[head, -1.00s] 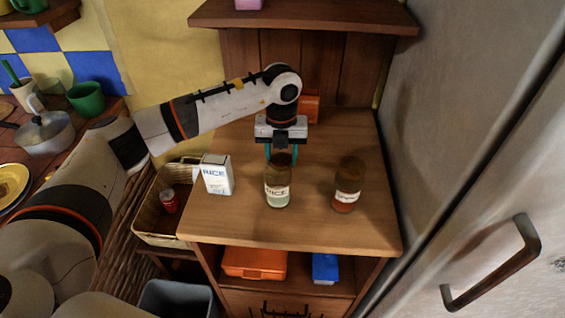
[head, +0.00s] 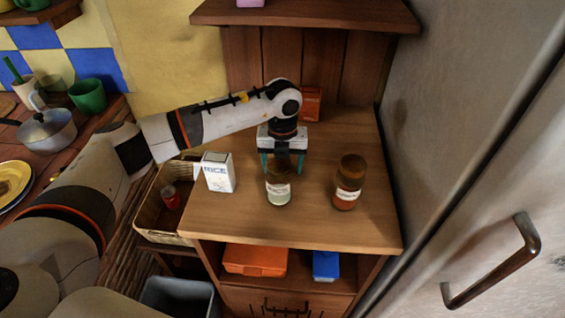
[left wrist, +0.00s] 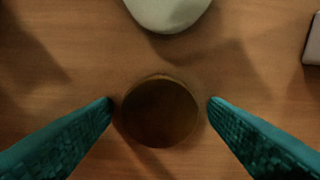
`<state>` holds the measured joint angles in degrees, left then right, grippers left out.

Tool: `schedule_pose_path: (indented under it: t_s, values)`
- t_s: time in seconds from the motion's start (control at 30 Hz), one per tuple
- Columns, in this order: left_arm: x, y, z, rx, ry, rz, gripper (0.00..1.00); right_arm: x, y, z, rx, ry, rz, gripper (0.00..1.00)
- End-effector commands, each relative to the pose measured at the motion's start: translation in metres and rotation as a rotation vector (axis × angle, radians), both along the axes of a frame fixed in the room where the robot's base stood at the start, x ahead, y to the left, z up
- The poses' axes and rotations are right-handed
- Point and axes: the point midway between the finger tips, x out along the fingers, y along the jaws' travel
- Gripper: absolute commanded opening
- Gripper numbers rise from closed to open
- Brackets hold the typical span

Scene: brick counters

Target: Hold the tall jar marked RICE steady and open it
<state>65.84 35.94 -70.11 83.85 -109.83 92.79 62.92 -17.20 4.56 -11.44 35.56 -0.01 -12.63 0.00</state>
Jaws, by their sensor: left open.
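The RICE jar (head: 278,194) is a clear glass jar with a dark brown lid and pale contents, upright on the wooden counter top. Its label is blurred now. My left gripper (head: 282,168) is open, its teal fingers pointing down at the jar from behind. In the left wrist view the round brown lid (left wrist: 160,112) sits between the two open fingertips (left wrist: 161,104), with a small gap on each side. A similar jar (head: 347,187) with reddish-brown contents stands to the right. My right gripper is not in view.
A white carton (head: 218,172), also marked RICE, stands left of the jar. A wicker basket (head: 163,238) is beyond the counter's left edge. An orange box (head: 311,103) stands at the back. The counter front is clear. A grey door with a handle (head: 492,262) is at right.

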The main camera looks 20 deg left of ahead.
Motion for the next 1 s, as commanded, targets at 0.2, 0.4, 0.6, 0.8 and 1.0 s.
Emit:
schedule_pose_path:
  t_s: [0.2,0.4,0.6,0.8,1.0]
  values:
    - [0.001,0.0,0.016,-0.001,-0.003,0.0,0.68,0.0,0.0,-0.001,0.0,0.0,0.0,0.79]
    - [0.001,0.0,0.057,-0.001,-0.007,-0.001,0.68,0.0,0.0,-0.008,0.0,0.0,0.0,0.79]
    - [0.001,0.0,0.097,-0.001,-0.003,0.0,0.68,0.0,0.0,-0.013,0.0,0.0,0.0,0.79]
    - [0.0,0.0,0.12,-0.001,-0.001,0.0,0.68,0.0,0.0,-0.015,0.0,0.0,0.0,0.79]
    - [0.0,0.0,0.124,0.0,0.0,0.0,0.68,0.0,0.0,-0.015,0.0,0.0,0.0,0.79]
